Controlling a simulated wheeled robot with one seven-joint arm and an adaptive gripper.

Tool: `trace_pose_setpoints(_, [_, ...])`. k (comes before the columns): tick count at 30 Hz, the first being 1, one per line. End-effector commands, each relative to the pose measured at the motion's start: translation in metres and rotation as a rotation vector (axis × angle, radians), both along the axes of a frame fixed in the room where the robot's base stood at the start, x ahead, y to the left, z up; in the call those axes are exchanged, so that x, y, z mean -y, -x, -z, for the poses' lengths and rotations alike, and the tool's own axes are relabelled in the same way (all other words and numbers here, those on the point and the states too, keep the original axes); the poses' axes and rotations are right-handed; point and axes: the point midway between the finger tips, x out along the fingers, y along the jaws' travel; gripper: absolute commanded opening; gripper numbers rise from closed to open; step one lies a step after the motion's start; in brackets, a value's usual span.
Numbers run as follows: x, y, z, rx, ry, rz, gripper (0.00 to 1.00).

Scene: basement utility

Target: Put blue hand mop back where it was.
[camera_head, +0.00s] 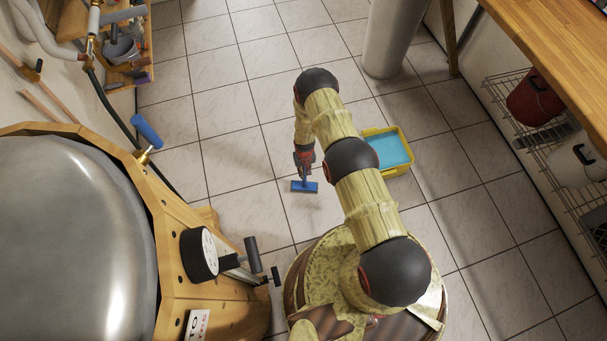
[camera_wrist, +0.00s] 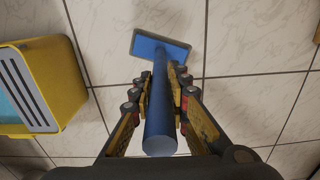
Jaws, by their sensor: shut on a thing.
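The blue hand mop (camera_head: 305,187) has a flat rectangular blue head and a blue handle. In the wrist view the mop (camera_wrist: 158,110) has its round handle end toward the camera and its head farther off, over the tiles. My gripper (camera_head: 304,160) is shut on the handle, with one finger on each side; the fingers also show in the wrist view (camera_wrist: 160,85). The head is down at or close to the floor; I cannot tell whether it touches. A yellow bucket (camera_head: 400,168) with light blue contents stands right of the mop; it shows at the left in the wrist view (camera_wrist: 70,95).
A large metal tank (camera_head: 70,240) with wooden framing and a gauge stands at the left. A white column (camera_head: 392,40) stands at the back. A wooden counter (camera_head: 560,50) with wire racks lines the right. Tiled floor (camera_head: 220,100) left of and behind the mop is clear.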

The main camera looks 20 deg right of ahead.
Motion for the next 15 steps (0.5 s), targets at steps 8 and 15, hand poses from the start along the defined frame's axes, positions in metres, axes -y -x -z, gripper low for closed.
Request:
trace_pose_setpoints(8, [0.001, -0.018, 0.019, 0.003, 0.0, 0.001, 0.0])
trace_pose_setpoints(15, [0.002, -0.021, 0.048, 0.002, 0.0, 0.0, 0.0])
